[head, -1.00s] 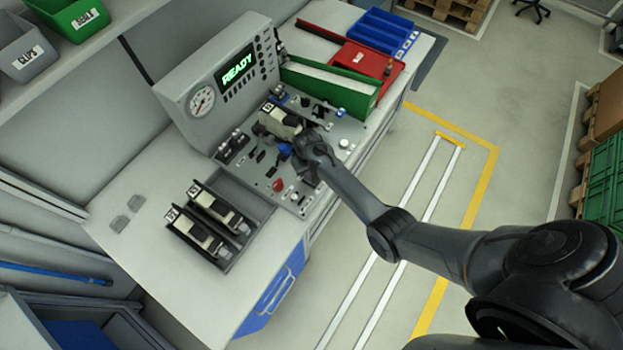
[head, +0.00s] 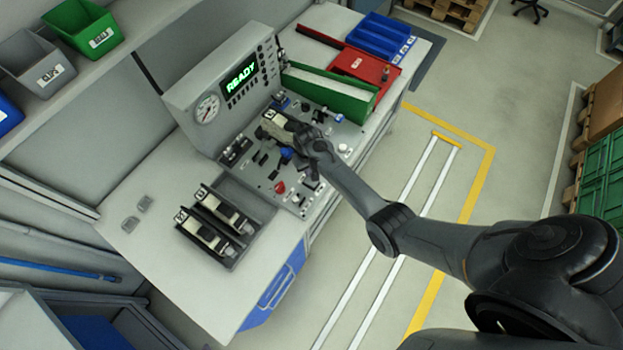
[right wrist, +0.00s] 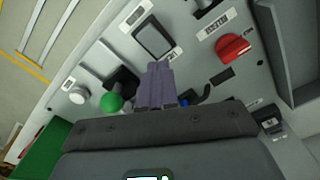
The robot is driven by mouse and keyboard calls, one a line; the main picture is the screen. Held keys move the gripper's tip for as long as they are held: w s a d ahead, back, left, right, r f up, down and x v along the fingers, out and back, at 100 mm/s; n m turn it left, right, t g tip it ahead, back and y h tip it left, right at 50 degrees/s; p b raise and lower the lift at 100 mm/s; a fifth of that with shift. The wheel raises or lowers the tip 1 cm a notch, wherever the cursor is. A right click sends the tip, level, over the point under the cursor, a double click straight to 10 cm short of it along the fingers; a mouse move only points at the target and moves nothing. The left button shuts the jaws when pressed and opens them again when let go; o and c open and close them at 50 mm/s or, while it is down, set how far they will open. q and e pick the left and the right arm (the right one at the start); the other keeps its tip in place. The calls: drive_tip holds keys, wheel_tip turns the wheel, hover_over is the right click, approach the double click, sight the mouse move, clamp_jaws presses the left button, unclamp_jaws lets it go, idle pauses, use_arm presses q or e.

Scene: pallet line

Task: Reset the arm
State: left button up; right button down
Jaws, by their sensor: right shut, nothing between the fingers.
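My right arm reaches from the lower right to the control panel (head: 262,172) on the bench. The right gripper (head: 313,172) is over the panel's front part, small and dark in the head view. In the right wrist view, its fingers (right wrist: 157,85) are together with nothing between them. They point at the panel near a dark square part (right wrist: 154,38); I cannot tell whether they touch it. A red knob (right wrist: 232,47) lies to their right and a green ball knob (right wrist: 111,102) to their left. My left gripper is not in view.
A console (head: 207,107) reading READY stands behind the panel. A dark tray (head: 262,207) with two devices is left of it. A green bin (head: 340,92), a red tray (head: 372,66) and blue bins (head: 378,35) stand beyond. Open floor (head: 440,190) lies right of the bench.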

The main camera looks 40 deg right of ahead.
drive_tip(key=shift+r+p, duration=0.45)
drive_tip(key=shift+r, duration=0.25)
